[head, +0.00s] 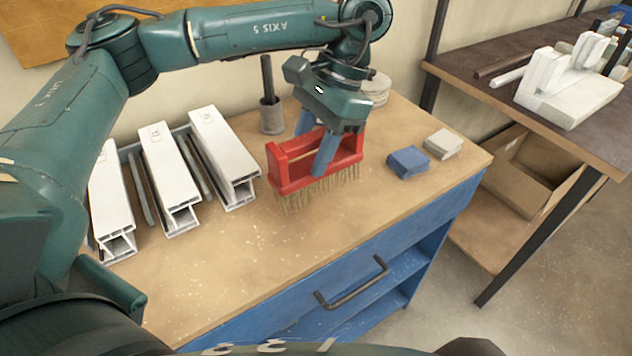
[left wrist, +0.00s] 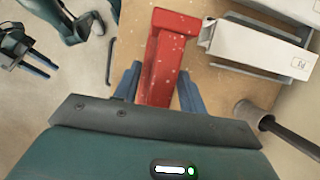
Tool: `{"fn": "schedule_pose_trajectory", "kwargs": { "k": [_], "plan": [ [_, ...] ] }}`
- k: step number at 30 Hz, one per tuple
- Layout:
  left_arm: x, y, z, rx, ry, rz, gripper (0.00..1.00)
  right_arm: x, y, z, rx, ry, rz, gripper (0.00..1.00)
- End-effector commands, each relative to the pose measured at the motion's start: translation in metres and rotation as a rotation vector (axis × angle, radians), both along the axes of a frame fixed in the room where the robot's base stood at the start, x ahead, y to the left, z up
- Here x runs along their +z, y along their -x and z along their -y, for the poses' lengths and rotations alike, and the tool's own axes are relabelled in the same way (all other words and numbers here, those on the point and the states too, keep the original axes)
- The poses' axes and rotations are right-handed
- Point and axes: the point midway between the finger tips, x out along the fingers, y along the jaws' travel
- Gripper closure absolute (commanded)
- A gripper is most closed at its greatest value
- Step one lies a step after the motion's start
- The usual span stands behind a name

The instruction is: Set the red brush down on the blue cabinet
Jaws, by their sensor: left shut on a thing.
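The red brush (head: 291,172), with pale bristles, is over the wooden top of the blue cabinet (head: 341,291). My left gripper (head: 313,150) is shut on the brush's red frame, which also shows in the left wrist view (left wrist: 160,72). The brush is roughly level with its bristles pointing down. I cannot tell for sure whether the bristle tips touch the top. My right gripper (left wrist: 38,63) shows at the left edge of the left wrist view, away from the cabinet, its two blue fingers apart and empty.
Several white profiles (head: 222,150) lie left of the brush. A grey holder (head: 271,117) with a dark rod stands behind it. A blue block (head: 408,162) and a pale block (head: 443,143) sit to the right. The front of the top is clear. A dark bench (head: 470,80) stands farther right.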

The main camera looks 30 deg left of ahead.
Motion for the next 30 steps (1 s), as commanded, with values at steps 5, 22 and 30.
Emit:
{"fn": "schedule_pose_trajectory", "kwargs": {
  "k": [5,22,30],
  "plan": [
    [-0.019,0.000,0.000,0.001,0.001,0.001,0.81,-0.001,-0.001,0.000,-0.002,-0.006,0.004,0.64],
    [-0.057,0.000,0.000,0.002,0.001,0.003,0.81,0.002,-0.002,0.000,-0.008,-0.010,0.009,0.64],
    [-0.059,0.000,0.000,0.002,0.000,0.002,0.46,0.001,-0.003,0.000,-0.009,-0.016,0.010,0.64]
  ]
}}
